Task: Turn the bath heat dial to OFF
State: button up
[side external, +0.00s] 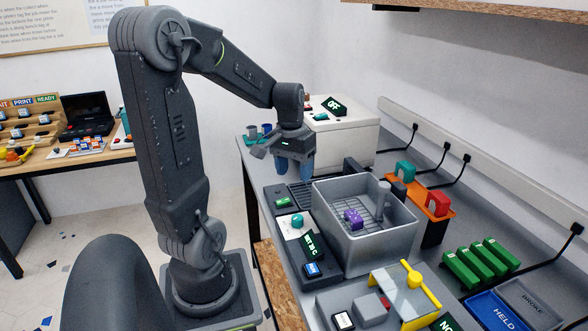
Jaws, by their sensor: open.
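A teal dial (297,220) sits on a white plate beside the grey bath tank (340,235), at the tank's left. I take it for the bath heat dial; its pointer is too small to read. A tilted dark display (310,246) with green text stands just in front of it; it seems to read "SET 25 C". The tank holds a purple part (353,218) on a rack.
A white box (335,132) behind my gripper carries an "OFF" display (334,106) and a teal knob (321,117). Right of the tank are an orange stand (419,198), green blocks (480,262) and trays.

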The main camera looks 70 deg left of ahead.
aim_at(297, 217)
jog(key=f+n, duration=0.4)
jog(key=n, duration=0.6)
jog(key=f+n, duration=0.5)
jog(key=n, duration=0.5)
jog(key=f+n, duration=0.5)
jog(key=n, duration=0.4)
jog(key=shift+w+d+n+g+y, duration=0.3)
jog(key=shift+w+d+n, duration=0.05)
jog(key=shift+d+n, duration=0.05)
jog(key=shift+c, duration=0.2)
jog(key=c, duration=0.9)
jog(key=shift+n, duration=1.5)
